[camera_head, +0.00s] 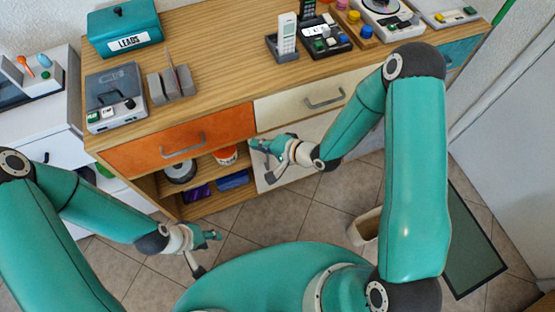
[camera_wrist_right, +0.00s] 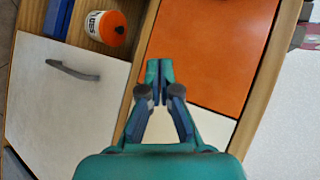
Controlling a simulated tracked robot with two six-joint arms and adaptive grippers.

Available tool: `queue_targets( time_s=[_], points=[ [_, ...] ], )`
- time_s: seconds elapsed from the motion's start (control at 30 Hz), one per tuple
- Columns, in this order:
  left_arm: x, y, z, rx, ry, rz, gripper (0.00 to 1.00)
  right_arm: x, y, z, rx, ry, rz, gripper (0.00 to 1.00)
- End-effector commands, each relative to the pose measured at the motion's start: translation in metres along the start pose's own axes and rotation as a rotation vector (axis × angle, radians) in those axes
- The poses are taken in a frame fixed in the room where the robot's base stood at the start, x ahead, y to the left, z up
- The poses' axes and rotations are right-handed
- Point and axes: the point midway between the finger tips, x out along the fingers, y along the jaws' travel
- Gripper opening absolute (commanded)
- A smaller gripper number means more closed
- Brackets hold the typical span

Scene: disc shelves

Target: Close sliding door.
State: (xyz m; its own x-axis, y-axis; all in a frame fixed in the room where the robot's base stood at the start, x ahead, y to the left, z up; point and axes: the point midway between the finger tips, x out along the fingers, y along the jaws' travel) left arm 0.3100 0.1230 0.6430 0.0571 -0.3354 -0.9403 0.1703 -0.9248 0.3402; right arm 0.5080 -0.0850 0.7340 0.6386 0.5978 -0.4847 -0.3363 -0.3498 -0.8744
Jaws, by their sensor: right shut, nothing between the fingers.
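The white sliding door (camera_head: 308,139) is in the lower front of the wooden sideboard, right of an open compartment (camera_head: 207,168). In the right wrist view the door (camera_wrist_right: 55,105) has a grey bar handle (camera_wrist_right: 72,70), left of my fingers. My right gripper (camera_head: 256,143) is in front of the sideboard by the door's left edge. Its fingers (camera_wrist_right: 160,66) are shut and empty. I cannot tell whether they touch anything. My left gripper (camera_head: 217,235) is low over the floor, away from the door, and too small to read.
The compartment holds an orange-lidded jar (camera_head: 225,155), a grey roll (camera_head: 180,171) and blue cases (camera_head: 232,180). Above are an orange drawer (camera_head: 185,143) and a cream drawer (camera_head: 300,103). A beige bin (camera_head: 362,228) stands on the tiled floor.

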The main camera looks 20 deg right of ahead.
Motion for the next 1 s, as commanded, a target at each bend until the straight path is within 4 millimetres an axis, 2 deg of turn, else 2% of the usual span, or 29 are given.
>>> queue_targets(
  time_s=[0.03,0.1,0.17,0.27,0.37,0.47,0.6,0.7,0.83,0.9,1.0],
  points=[
    [0.028,-0.010,0.000,0.000,-0.001,0.000,0.40,0.015,0.002,-0.017,0.029,-0.006,-0.114,0.00],
    [0.054,-0.019,0.000,0.000,-0.001,0.000,0.40,0.023,-0.006,-0.033,0.064,-0.051,-0.265,0.00],
    [0.076,-0.027,0.000,-0.001,-0.002,0.000,0.40,0.024,-0.007,-0.045,0.085,-0.109,-0.375,0.00],
    [0.111,-0.040,0.000,-0.001,-0.002,0.000,0.40,0.019,0.006,-0.059,0.092,-0.218,-0.494,0.00],
    [0.146,-0.053,0.000,-0.001,-0.002,0.000,0.40,0.012,0.036,-0.070,0.074,-0.319,-0.553,0.00],
    [0.183,-0.066,0.000,0.000,-0.001,0.000,0.40,0.006,0.078,-0.082,0.034,-0.393,-0.569,0.00],
    [0.234,-0.084,-0.001,-0.001,-0.001,0.000,0.40,0.001,0.149,-0.104,-0.058,-0.419,-0.551,0.00],
    [0.263,-0.095,-0.001,0.000,-0.001,0.000,0.40,0.001,0.194,-0.123,-0.088,-0.384,-0.525,0.00],
    [0.289,-0.104,-0.001,0.000,-0.001,0.000,0.40,0.001,0.233,-0.140,-0.074,-0.330,-0.515,0.00],
    [0.297,-0.107,-0.001,0.000,-0.001,0.000,0.40,0.000,0.247,-0.144,-0.064,-0.313,-0.511,0.00],
    [0.303,-0.109,-0.001,0.000,-0.001,0.000,0.40,-0.001,0.257,-0.147,-0.057,-0.299,-0.508,0.00]
  ],
)
